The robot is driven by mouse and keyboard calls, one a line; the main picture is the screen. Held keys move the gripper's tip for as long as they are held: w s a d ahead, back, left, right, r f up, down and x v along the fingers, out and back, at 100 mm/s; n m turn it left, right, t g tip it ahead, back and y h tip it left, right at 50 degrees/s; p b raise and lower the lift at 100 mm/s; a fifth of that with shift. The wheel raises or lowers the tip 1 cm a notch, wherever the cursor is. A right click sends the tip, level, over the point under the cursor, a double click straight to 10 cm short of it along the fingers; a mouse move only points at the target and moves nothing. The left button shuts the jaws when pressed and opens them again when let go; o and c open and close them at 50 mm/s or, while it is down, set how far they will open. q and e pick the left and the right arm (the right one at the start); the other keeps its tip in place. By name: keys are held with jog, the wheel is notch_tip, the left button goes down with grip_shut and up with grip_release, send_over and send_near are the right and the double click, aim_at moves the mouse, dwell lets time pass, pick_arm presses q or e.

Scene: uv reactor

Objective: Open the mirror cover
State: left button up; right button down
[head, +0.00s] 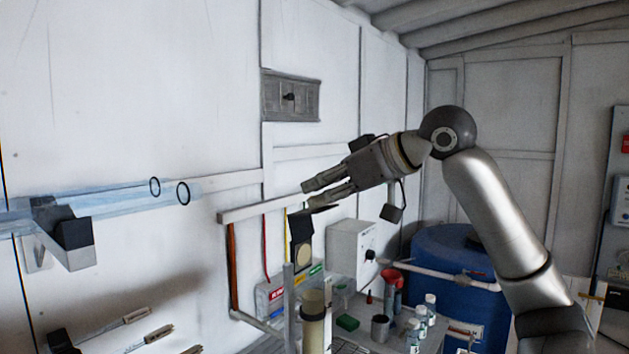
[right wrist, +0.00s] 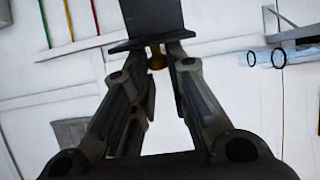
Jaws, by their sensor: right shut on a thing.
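The mirror cover (head: 301,226) looks like a black plate above a pale tan round disc (head: 303,257) in a dark frame, near the middle of the head view. My right gripper (head: 309,194) reaches in from the right, just above the black plate. In the right wrist view its fingertips (right wrist: 158,54) are shut on a small brass knob (right wrist: 157,60) at the edge of the black cover (right wrist: 152,18). The fingertips hide part of the knob. How far the cover is tilted is hard to tell. My left gripper is not in view.
A pale post (head: 313,318) stands below the cover. A white box (head: 350,250), bottles (head: 413,335) and a blue barrel (head: 455,290) stand behind to the right. The wall at upper left is clear.

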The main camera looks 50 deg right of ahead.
jog(key=shift+w+r+g+p, duration=0.15)
jog(key=shift+w+g+p, duration=0.1)
jog(key=shift+g+p, duration=0.15)
jog(key=c, duration=1.4)
grip_release()
jog(key=shift+c, duration=0.2)
jog(key=v, duration=1.2)
